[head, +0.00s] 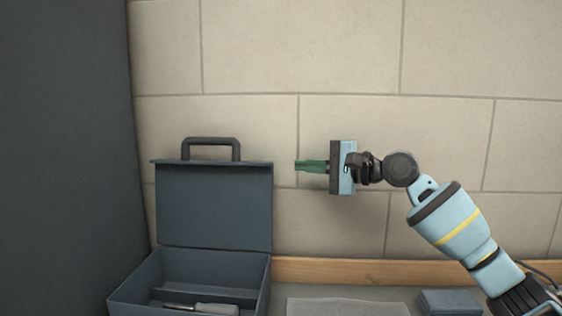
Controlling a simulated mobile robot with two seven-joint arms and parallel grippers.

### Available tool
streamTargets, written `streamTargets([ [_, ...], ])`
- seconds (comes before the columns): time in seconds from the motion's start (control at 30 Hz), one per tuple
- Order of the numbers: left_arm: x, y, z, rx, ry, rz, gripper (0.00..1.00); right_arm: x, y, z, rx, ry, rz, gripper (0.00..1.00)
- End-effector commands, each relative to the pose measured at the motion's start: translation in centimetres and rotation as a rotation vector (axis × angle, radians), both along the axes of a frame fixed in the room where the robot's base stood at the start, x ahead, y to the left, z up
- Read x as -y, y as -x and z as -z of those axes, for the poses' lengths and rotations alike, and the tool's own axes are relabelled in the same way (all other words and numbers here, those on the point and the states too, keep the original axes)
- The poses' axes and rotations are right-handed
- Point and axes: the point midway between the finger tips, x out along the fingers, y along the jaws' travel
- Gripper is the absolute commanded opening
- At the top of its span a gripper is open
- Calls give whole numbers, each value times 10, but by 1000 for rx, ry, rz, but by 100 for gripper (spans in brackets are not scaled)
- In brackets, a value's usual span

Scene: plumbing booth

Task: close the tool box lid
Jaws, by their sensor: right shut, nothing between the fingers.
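The tool box (138,284) is dark blue-grey and stands at the lower left of the head view. Its lid (213,207) is open and stands nearly upright against the wall side, with the dark handle (211,141) at its top edge. My right gripper (299,166) is shut and empty, with green fingers pointing left. It appears to the right of the lid's upper right corner, with a gap between them in the picture. My left gripper is not in view.
A screwdriver-like tool with a pale handle (216,309) lies in the box. A flat pale tray or mat (345,307) and a small blue-grey block (449,301) are to the right. A dark panel (65,150) stands at the left. A block wall (480,60) is behind.

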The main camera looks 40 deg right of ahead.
Motion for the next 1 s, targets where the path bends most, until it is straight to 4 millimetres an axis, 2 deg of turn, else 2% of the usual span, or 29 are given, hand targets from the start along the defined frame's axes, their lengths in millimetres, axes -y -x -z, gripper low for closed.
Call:
streamTargets([
  [0.07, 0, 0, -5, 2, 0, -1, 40, -4, -7, -4, 6, -2, -1, 0],
  [0.5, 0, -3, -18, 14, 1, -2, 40, -23, -53, 1, 4, -1, 0, 0],
  [0.7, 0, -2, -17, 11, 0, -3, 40, -26, -60, 3, 1, 0, -1, 0],
  [1.0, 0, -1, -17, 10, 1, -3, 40, -26, -60, 4, 1, 2, -1, 0],
])
